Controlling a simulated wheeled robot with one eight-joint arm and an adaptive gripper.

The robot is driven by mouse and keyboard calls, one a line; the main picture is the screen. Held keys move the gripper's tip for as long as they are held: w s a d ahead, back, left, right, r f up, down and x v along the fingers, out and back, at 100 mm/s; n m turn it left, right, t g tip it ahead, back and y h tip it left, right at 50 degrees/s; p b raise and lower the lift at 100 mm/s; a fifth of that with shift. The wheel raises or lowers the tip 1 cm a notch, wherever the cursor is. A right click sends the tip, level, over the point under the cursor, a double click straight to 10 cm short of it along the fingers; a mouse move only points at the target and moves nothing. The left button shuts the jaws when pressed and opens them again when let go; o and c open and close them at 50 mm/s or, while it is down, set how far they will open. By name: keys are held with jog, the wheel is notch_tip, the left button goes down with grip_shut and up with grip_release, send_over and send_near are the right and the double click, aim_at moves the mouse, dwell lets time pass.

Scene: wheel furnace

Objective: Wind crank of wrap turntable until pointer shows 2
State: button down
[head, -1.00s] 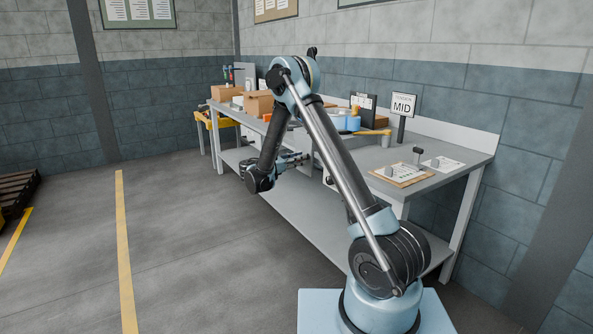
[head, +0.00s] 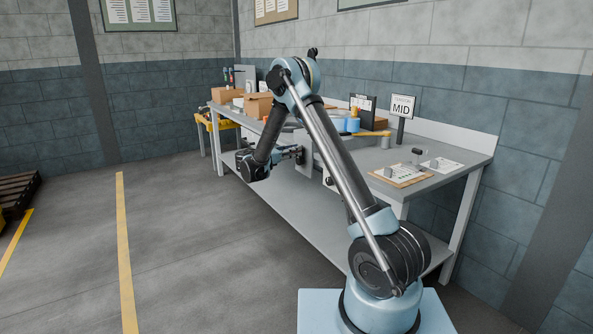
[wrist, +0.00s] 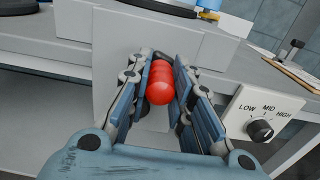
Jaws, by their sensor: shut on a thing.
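The red crank knob (wrist: 160,83) sits between the two fingers of my gripper (wrist: 160,92) in the wrist view. The fingers are shut on it from both sides. Behind it is a pale upright panel (wrist: 108,75) on the front of the bench. The crank arm behind the knob is hidden. Dark round edges at the top of the wrist view, one of them a disc (wrist: 150,7), may belong to the turntable. In the head view my gripper (head: 299,154) is at the bench front, partly behind my arm. I cannot make out the pointer or its scale.
A black selector dial (wrist: 260,130) marked LOW, MID, HIGH is right of my gripper.

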jog(key=shift+w+a+f, duration=0.15)
jog(key=shift+w+a, duration=0.15)
jog(key=shift+w, duration=0.2)
jog(key=w+a+f, duration=0.3)
jog(key=w, duration=0.2)
jog(key=shift+w+a+f, duration=0.2)
jog(key=shift+a+f, duration=0.1)
jog(key=shift+f, duration=0.1)
dwell(0.6)
jog(key=shift+f, duration=0.1)
jog(key=f, duration=0.3)
jog(key=shift+w+a+f, duration=0.1)
jog(key=shift+w+f, duration=0.2)
jog(key=shift+f, duration=0.1)
